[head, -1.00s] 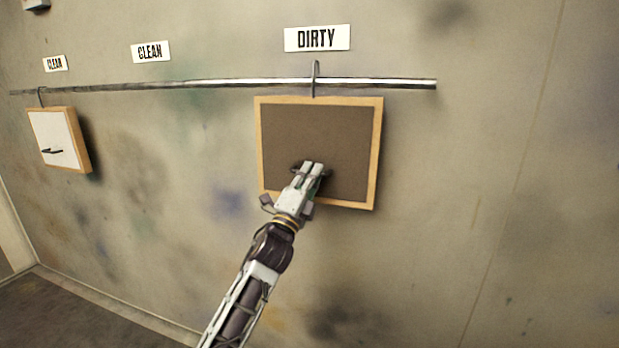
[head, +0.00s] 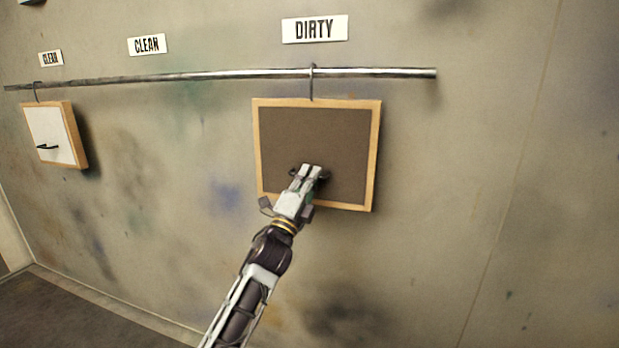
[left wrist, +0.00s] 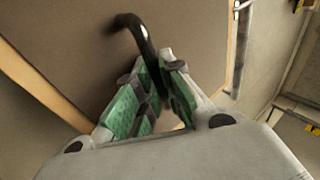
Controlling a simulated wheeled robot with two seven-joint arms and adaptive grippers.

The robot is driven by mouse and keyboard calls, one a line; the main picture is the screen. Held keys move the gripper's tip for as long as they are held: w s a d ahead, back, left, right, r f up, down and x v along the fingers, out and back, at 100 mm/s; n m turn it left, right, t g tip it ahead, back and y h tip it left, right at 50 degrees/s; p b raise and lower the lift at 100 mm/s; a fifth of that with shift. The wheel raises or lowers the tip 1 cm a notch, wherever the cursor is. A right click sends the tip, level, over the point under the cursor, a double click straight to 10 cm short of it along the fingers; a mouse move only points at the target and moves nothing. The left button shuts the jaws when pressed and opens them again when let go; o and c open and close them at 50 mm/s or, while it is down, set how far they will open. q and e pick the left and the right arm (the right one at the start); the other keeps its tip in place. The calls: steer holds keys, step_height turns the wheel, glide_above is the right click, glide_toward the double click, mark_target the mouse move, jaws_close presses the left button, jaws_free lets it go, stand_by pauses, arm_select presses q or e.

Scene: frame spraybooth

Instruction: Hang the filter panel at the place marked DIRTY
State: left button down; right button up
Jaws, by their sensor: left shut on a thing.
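The filter panel (head: 300,135) has a dark brown face in a light wooden frame. It is under the DIRTY sign (head: 314,29), with its hook (head: 312,82) at the metal rail (head: 200,77). The hook's top shows just above the rail; I cannot tell whether it bears the weight. My left gripper (head: 310,172) is at the lower middle of the panel, shut on its dark handle. In the left wrist view the green finger pads (left wrist: 155,100) close around the black curved handle (left wrist: 135,28). My right gripper is not in view.
Another panel (head: 48,135), white in a wooden frame, hangs from the rail at the left. Two CLEAN signs (head: 147,44) are above the rail's left part. The rail ends at the right, past the DIRTY sign. The wall is stained.

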arm_select(q)
steer(key=c, duration=1.5)
jaws_free()
steer(key=shift+s+a+f, duration=0.1)
steer(key=shift+s+f, duration=0.05)
steer(key=shift+v, duration=5.8)
